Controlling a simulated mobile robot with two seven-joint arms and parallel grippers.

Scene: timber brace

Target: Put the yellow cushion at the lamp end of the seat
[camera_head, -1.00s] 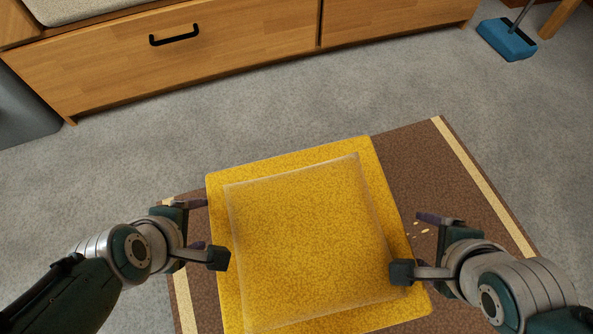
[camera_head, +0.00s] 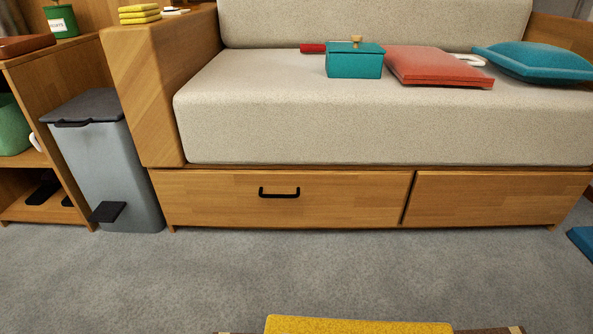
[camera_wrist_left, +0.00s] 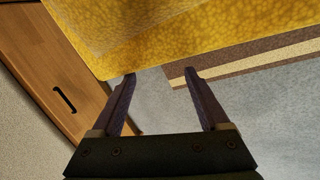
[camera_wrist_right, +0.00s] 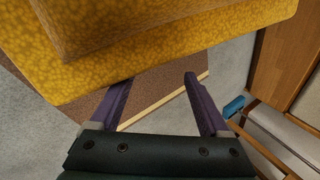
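The yellow cushion (camera_wrist_right: 110,18) seems to rest on a wider yellow block (camera_wrist_right: 180,50) of the same colour, over a brown striped mat. The cushion also shows at the top of the left wrist view (camera_wrist_left: 120,20). In the head view only a yellow strip (camera_head: 355,325) shows at the bottom edge. My left gripper (camera_wrist_left: 160,75) is open and empty at the yellow block's edge. My right gripper (camera_wrist_right: 158,78) is open and empty by another edge. Neither gripper shows in the head view. The beige seat (camera_head: 270,110) is ahead; no lamp is in view.
On the seat are a teal box (camera_head: 354,62), a coral cushion (camera_head: 435,67), a blue cushion (camera_head: 535,61) and a red-handled item (camera_head: 313,48). The seat's left part is clear. A grey bin (camera_head: 95,165) stands left, beside a wooden shelf (camera_head: 70,75). Grey carpet before the drawers is clear.

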